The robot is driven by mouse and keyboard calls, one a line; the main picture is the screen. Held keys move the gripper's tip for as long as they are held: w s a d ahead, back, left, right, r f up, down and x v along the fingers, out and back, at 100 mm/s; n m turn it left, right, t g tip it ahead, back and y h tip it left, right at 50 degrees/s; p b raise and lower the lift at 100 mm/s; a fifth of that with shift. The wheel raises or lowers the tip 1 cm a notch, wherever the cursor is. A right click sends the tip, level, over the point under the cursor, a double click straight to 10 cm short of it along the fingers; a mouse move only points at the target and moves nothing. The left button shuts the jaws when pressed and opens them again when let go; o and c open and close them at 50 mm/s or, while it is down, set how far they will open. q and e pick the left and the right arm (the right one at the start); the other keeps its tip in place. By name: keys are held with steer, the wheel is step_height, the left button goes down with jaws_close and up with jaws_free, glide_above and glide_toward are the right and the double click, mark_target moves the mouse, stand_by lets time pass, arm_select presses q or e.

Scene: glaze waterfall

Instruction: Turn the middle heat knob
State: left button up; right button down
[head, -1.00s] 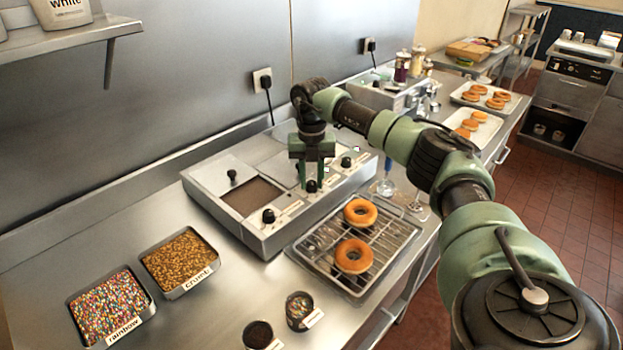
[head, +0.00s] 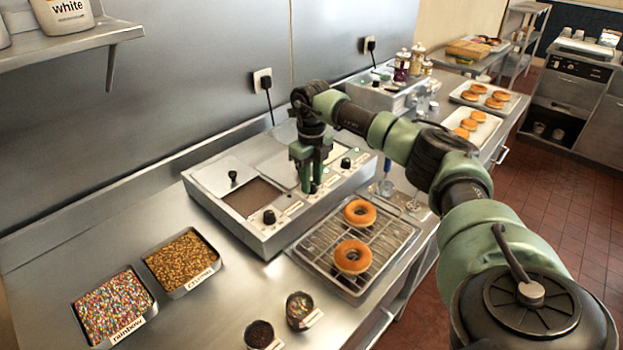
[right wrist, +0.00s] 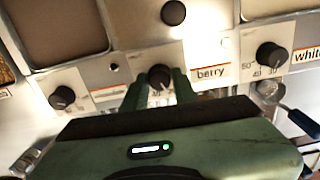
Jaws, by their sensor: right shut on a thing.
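The glaze warmer (head: 270,235) is a steel unit with a row of black heat knobs along its front. The middle heat knob (right wrist: 160,77) sits between the fingertips of my right gripper (right wrist: 160,85), which is shut on it, beside the "berry" label (right wrist: 210,73). In the head view my right gripper (head: 309,180) points down at the front panel and mostly hides this knob. The left heat knob (head: 269,216) and the right heat knob (head: 346,163) stand free on either side. They also show in the right wrist view. My left gripper is not in view.
A wire rack (head: 320,262) with two ring donuts (head: 352,257) lies directly in front of the warmer. Trays of rainbow sprinkles (head: 112,305) and crumbs (head: 181,260) and two small cups stand at the front left. A lid knob (right wrist: 173,13) rises behind the middle knob.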

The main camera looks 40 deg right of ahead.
steer(key=n, duration=0.4)
steer(key=shift+r+n, duration=0.1)
steer(key=shift+n, duration=0.2)
steer(key=n, duration=0.4)
steer(key=shift+n, duration=0.4)
steer(key=c, duration=1.1)
jaws_free()
step_height(320, 180, up, 8)
steer(key=shift+f+b, duration=0.15)
steer(key=shift+b, duration=0.75)
